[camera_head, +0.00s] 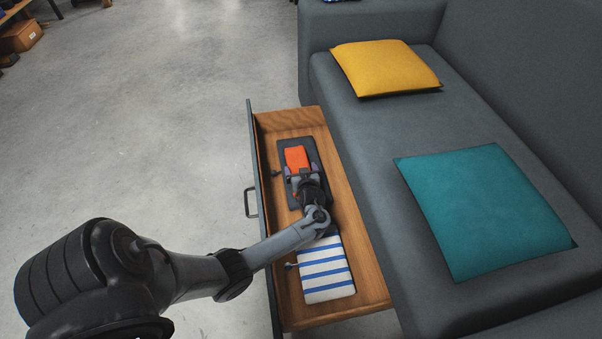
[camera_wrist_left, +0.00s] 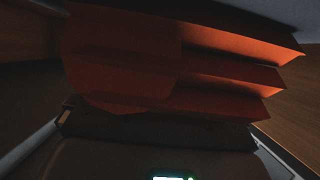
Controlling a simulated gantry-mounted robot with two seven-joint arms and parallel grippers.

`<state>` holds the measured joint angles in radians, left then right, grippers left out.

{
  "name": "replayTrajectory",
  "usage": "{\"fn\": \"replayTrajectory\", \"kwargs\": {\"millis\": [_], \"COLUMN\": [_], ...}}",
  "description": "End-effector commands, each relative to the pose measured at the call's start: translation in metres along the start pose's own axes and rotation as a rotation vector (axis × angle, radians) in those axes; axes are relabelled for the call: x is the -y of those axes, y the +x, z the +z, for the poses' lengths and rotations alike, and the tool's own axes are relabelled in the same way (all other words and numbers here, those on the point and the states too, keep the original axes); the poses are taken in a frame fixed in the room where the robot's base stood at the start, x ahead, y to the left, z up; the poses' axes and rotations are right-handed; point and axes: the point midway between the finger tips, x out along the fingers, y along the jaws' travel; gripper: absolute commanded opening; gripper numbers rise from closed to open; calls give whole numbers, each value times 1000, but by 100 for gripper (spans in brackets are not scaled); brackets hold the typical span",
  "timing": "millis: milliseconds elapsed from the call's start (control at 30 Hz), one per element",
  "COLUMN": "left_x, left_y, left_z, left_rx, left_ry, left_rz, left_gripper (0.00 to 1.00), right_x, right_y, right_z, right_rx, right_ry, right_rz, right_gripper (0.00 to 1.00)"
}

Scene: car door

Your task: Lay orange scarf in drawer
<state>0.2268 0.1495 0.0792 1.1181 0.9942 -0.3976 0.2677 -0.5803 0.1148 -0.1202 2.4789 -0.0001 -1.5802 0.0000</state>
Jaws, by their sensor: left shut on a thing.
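The orange scarf (camera_head: 297,157) is a folded cloth inside the open wooden drawer (camera_head: 349,225). My left gripper (camera_head: 302,172) reaches down into the drawer and is shut on the scarf. In the left wrist view the scarf (camera_wrist_left: 170,60) fills the middle in several folded layers. The dark gripper parts (camera_wrist_left: 155,128) show below it. In the head view the scarf lies over a dark grey folded item (camera_head: 287,190); whether it rests on it or hangs just above, I cannot tell. My right gripper is not in view.
A blue-and-white striped cloth (camera_head: 327,270) lies in the near part of the drawer. The grey sofa (camera_head: 375,130) borders the drawer on the right, with a yellow cushion (camera_head: 385,67) and a teal cushion (camera_head: 485,210). The drawer front has a handle (camera_head: 250,202). Open floor is left.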

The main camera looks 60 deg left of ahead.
Motion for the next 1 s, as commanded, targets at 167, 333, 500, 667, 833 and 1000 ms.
{"fn": "replayTrajectory", "kwargs": {"millis": [167,333,500,667,833,1000], "left_x": [0,0,0,0,-1,0], "left_y": [0,1,1,0,-12,-40], "left_z": [-2,2,2,0,-3,-5], "left_rx": [-2,-1,0,0,2,3], "left_ry": [-1,-1,0,0,0,0], "left_rz": [1,0,0,0,2,2], "left_gripper": [60,60,100,100,100,100], "right_x": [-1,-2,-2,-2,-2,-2], "right_y": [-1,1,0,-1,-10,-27], "right_z": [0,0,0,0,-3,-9], "right_rx": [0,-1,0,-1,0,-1], "right_ry": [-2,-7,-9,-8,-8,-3], "right_rz": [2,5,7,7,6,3], "right_gripper": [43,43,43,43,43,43]}}
